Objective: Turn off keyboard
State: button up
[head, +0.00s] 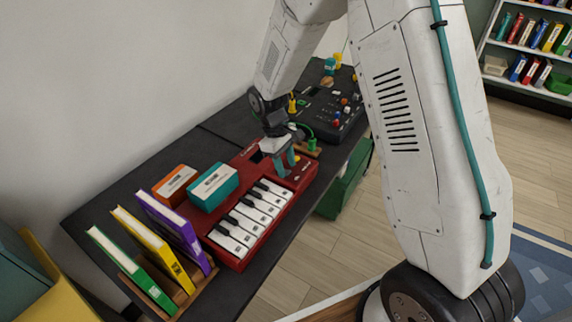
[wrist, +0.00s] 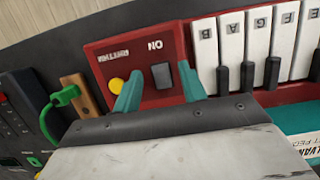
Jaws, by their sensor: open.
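The red keyboard (head: 302,182) lies on the dark desk, its white and black keys toward the front left. In the wrist view its red panel (wrist: 108,54) carries a dark grey switch (wrist: 161,76) beside upside-down lettering that reads "ON". A yellow round knob (wrist: 116,86) sits left of the switch. My gripper (head: 285,163) is over the far end of the keyboard. In the wrist view my gripper (wrist: 159,70) is open and empty, its teal fingers on either side of the switch. I cannot tell whether the fingertips touch the panel.
Teal (head: 213,187) and orange (head: 174,183) boxes stand behind the keys. Upright books (head: 168,232) stand at the near left. A black mixer (head: 334,112) and a wooden block with a green plug (wrist: 70,96) lie beyond the keyboard. A wall runs along the desk's back.

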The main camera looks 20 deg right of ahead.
jog(key=v, duration=0.7)
jog(key=shift+r, duration=0.15)
jog(key=s+d+r+m+t, duration=0.1)
jog(key=s+r+m, duration=0.1)
jog(key=s+r, duration=0.4)
jog(key=s+d+r+m+t+y, duration=0.1)
jog(key=s+r, duration=0.5)
jog(key=s, duration=0.9)
jog(key=s+d+r+m+t, duration=0.1)
jog(key=s+d+r+m, duration=0.1)
jog(key=s+r+m, duration=0.2)
jog(key=s+r, duration=0.3)
jog(key=s, duration=0.3)
jog(key=shift+s+t+y, duration=0.2)
jog(key=shift+t+y, duration=0.2)
